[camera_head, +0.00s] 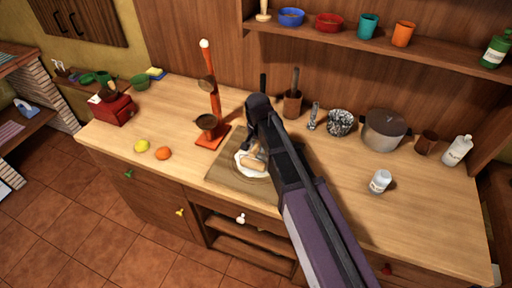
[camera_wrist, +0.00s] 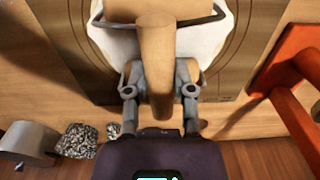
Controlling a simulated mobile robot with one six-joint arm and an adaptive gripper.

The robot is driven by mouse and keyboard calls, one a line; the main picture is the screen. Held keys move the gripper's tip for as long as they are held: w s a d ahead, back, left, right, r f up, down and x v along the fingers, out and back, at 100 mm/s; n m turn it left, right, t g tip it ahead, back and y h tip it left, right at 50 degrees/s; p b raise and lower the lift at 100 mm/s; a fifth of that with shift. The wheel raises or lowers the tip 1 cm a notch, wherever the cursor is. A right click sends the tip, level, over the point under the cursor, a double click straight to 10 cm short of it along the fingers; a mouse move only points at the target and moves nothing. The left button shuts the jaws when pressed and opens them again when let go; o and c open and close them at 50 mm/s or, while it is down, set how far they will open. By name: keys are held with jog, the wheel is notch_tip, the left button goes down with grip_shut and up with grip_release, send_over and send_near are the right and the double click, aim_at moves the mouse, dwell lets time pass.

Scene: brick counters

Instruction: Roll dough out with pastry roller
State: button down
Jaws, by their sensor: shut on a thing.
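The pastry roller (camera_head: 256,163) is a wooden roller with a wire frame. In the wrist view its handle (camera_wrist: 154,65) lies between my gripper's fingers (camera_wrist: 158,92), which are shut on it. The dough (camera_head: 243,158) is a white flat patch under the roller. It also shows in the wrist view (camera_wrist: 206,42), partly hidden by the roller and fingers. It lies on a wooden board (camera_head: 224,170) with ring markings. I cannot tell whether the roller touches the dough.
An orange-red stand (camera_head: 215,110) with a dark cup is close to the board's left. A lemon (camera_head: 142,146) and an orange (camera_head: 163,153) lie farther left.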

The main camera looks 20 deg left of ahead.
aim_at(255, 150)
jog(key=shift+w+d+f, duration=0.1)
jog(key=shift+w+d, duration=0.05)
jog(key=shift+w+d, duration=0.1)
jog(key=shift+w, duration=1.3)
jog(key=shift+s, duration=0.2)
jog(key=shift+s+a, duration=0.2)
jog(key=shift+s, duration=1.05)
jog(key=shift+s, duration=0.1)
jog(key=shift+s, duration=1.5)
jog(key=shift+w, duration=0.1)
jog(key=shift+w+d, duration=0.1)
jog(key=shift+w, duration=1.35)
